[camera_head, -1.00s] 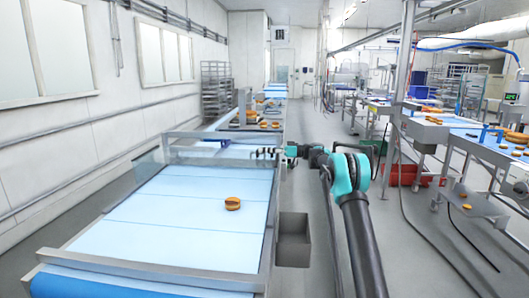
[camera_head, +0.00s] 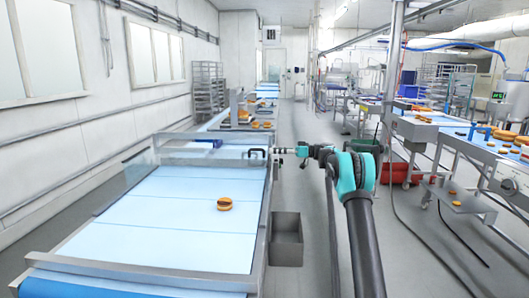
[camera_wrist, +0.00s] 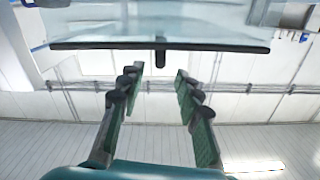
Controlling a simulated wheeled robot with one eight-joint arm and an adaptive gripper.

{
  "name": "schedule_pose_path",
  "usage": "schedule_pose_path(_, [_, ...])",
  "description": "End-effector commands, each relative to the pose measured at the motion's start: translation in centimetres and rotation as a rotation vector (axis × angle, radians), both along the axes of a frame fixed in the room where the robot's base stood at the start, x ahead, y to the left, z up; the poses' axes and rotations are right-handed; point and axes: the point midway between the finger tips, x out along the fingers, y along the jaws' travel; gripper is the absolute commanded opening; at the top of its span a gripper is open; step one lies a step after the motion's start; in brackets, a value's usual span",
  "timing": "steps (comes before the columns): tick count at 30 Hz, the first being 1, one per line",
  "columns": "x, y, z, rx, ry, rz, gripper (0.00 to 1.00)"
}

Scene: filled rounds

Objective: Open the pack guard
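The pack guard (camera_head: 205,161) is a clear panel across the blue-white conveyor at its far end. In the wrist view it is a see-through sheet (camera_wrist: 160,25) with a dark lower edge and a short black handle (camera_wrist: 160,54) at the middle. My gripper (camera_wrist: 158,72) has its two dark, green-padded fingers spread, with nothing between them. The handle lies just beyond the fingertips, roughly centred between them; I cannot tell the exact gap. In the head view my gripper (camera_head: 281,151) reaches left toward the guard's right end, beside a small dark part there.
A round filled bun (camera_head: 224,204) lies on the near conveyor belt (camera_head: 160,235). A grey bin (camera_head: 286,240) stands on the floor right of the conveyor. More buns sit on the line beyond. The floor to the right is mostly clear up to other machines.

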Motion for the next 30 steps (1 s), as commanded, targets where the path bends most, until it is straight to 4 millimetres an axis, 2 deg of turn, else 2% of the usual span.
schedule_pose_path(3, [0.0,-1.7,0.0,0.0,0.0,-0.002,0.34])
schedule_pose_path(7, [-0.1,-2.7,0.0,0.0,0.0,0.0,0.34])
schedule_pose_path(20, [-0.2,-2.9,0.0,-0.005,0.005,-0.001,0.34])
schedule_pose_path(25, [-1.9,-2.3,-0.2,-0.077,0.077,-0.021,0.34])
schedule_pose_path(30, [-5.9,-1.6,-1.1,-0.222,0.219,-0.075,0.34])
